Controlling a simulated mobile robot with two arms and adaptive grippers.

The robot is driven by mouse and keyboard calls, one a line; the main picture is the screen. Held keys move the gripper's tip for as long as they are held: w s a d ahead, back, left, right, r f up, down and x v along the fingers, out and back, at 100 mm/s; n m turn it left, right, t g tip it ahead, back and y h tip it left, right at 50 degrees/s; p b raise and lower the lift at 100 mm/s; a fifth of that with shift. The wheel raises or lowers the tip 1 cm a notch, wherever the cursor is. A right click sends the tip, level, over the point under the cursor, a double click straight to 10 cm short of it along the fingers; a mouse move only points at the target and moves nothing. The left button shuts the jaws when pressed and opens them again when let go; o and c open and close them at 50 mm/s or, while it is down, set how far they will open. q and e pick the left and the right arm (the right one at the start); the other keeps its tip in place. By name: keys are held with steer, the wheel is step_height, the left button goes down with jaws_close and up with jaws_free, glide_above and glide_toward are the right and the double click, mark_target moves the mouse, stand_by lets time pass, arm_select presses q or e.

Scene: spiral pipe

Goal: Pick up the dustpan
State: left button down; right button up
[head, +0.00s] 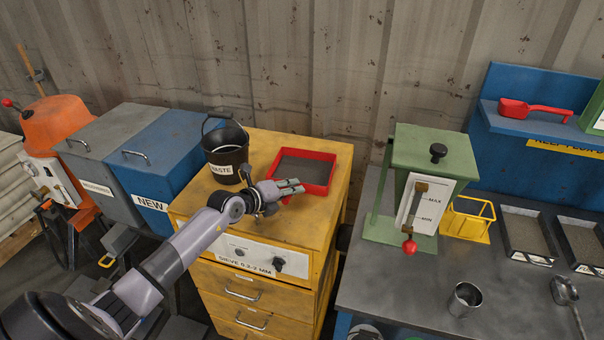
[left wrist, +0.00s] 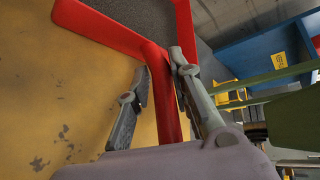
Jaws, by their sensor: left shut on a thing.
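The dustpan, a red-rimmed tray (head: 333,172) with a dark grey inside, is on top of the yellow cabinet (head: 275,140). My left gripper (head: 292,186) is at its near side, with the fingers reaching to its front edge. In the left wrist view the fingers (left wrist: 160,64) lie on both sides of a narrow red bar, the dustpan's handle (left wrist: 168,110), and are shut on it. The dustpan's red wall (left wrist: 105,25) spreads beyond the fingertips. The fingers and wrist partly hide the handle in the head view. My right gripper is not in view.
A black waste bucket (head: 228,150) stands just left of the dustpan. A green device with a red-knobbed lever (head: 415,185) stands on the grey workbench (head: 385,290) at right. A red scoop (head: 530,109) is on the blue shelf. Blue and grey bins stand left of the cabinet.

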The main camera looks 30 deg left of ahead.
arm_select(q)
steer(key=shift+r, duration=0.25)
stand_by(0.3)
steer(key=shift+w+r, duration=0.1)
steer(key=shift+r, duration=0.45)
step_height(320, 180, up, 19)
steer(key=b, duration=0.3)
steer(key=shift+f, duration=0.15)
